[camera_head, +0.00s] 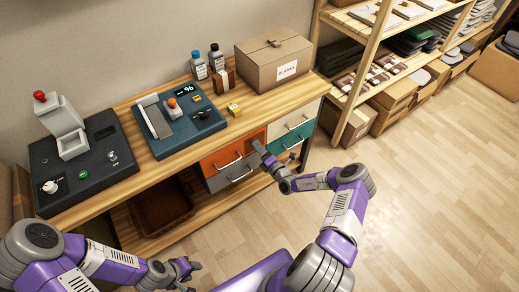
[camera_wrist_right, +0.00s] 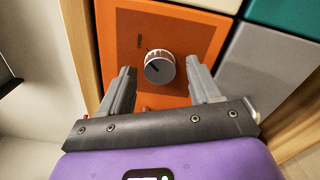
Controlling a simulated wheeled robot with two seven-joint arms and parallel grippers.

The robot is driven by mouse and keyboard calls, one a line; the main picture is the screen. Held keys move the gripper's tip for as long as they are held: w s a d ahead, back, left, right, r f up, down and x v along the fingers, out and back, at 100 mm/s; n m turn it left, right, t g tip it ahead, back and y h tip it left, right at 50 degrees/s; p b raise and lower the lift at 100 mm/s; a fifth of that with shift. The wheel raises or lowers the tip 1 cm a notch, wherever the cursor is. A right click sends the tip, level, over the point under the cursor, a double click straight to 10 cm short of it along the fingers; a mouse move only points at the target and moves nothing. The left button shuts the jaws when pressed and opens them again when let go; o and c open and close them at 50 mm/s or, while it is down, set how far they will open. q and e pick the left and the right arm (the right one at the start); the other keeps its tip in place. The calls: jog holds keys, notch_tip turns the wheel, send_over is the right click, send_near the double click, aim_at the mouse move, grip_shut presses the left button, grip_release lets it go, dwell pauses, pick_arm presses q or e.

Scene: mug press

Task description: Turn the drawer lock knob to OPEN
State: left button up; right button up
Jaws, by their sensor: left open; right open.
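The lock knob (camera_wrist_right: 160,68), round and silver with a dark face and a pointer line, sits on the orange drawer (camera_wrist_right: 200,35) in the right wrist view. Small marking lies to its upper left, too small to read. My right gripper (camera_wrist_right: 159,82) is open, with one finger on each side of the knob and gaps visible; contact cannot be told. In the head view the orange drawer (camera_head: 222,160) is under the worktop, my right gripper (camera_head: 259,149) is at its right end, and the knob is hidden. My left gripper (camera_head: 188,270) is open and empty, low at the front.
A grey drawer (camera_head: 222,181) lies below the orange one; white (camera_head: 300,117) and teal (camera_head: 281,146) drawers are to the right. The wooden worktop (camera_head: 155,169) carries two dark machines, bottles and a cardboard box (camera_head: 272,65). Shelves stand at right. The floor (camera_head: 425,185) is clear.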

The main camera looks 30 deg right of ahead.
jog(key=s+p, duration=0.1)
jog(key=s, duration=0.6)
jog(key=shift+s+d+p, duration=0.15)
jog(key=shift+d+p, duration=0.15)
jog(key=s+a+n+g+y, duration=0.35)
jog(key=a+n, duration=0.25)
jog(key=a, duration=0.2)
jog(key=s+a+n+g+y, duration=0.35)
jog(key=a+n, duration=0.25)
jog(key=a, duration=0.3)
jog(key=s+a+n+g+y, duration=0.35)
jog(key=a+n+g, duration=0.2)
jog(key=a, duration=0.25)
jog(key=s+f+n+g+h, duration=0.1)
jog(key=s+n+g+h, duration=0.4)
jog(key=n, duration=2.4)
jog(key=shift+s+a+h, duration=0.25)
jog(key=shift+s+h, duration=1.2)
jog(key=shift+s, duration=2.15)
